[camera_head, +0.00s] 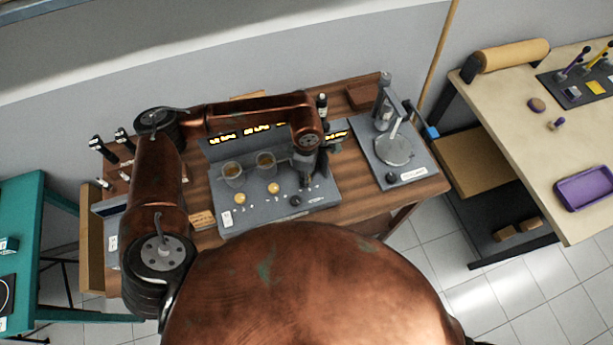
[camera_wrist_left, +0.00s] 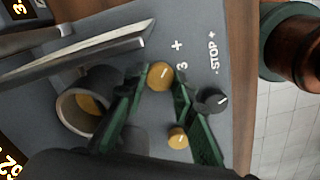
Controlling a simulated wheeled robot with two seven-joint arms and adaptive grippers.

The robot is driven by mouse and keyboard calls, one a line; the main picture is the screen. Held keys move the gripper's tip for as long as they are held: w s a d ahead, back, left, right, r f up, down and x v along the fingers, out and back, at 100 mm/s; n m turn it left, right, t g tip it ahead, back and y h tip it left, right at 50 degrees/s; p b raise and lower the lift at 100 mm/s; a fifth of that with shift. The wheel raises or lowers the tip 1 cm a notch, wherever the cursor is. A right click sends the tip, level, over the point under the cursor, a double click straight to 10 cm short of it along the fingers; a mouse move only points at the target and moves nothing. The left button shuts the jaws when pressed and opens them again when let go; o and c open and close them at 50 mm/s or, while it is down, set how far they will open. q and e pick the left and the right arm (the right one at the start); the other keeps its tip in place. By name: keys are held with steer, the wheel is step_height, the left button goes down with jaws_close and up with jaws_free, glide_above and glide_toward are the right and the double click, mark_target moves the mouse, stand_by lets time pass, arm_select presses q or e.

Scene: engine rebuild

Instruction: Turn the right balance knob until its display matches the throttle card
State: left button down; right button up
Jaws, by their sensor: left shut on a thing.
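The grey console (camera_head: 228,216) on the wooden bench has amber-lit displays along its back; one (camera_head: 335,135) is at its right end. My left gripper (camera_head: 305,180) reaches down over the console's right part. In the left wrist view my green fingers (camera_wrist_left: 158,92) are shut around a round brass knob (camera_wrist_left: 160,75) with a pale pointer line, beside the label 3. Two displays show there in part: one (camera_wrist_left: 20,8) with a 3, another (camera_wrist_left: 10,165) cut off by the edge. Their full readings are not legible. I cannot pick out the throttle card with certainty. My right gripper is not in view.
A black STOP knob (camera_wrist_left: 210,101) and another brass knob (camera_wrist_left: 178,137) sit close to my fingers. Metal cups (camera_head: 233,175) stand behind the knobs. A grey stand with a round plate (camera_head: 394,150) is right of the console. A small wooden plate (camera_head: 202,219) lies left.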

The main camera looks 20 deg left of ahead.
arm_select(q)
steer(key=n+b, duration=0.2)
steer(key=n, duration=0.1)
steer(key=shift+w+n, duration=0.1)
steer(key=shift+n, duration=0.2)
steer(key=n+b, duration=0.1)
steer(key=n, duration=0.3)
steer(key=shift+r+b, duration=0.2)
steer(key=shift+b, duration=0.2)
steer(key=shift+n, duration=0.3)
steer(key=c, duration=2)
jaws_free()
steer(key=o, duration=0.4)
steer(key=shift+f, duration=0.1)
step_height(320, 180, up, 12)
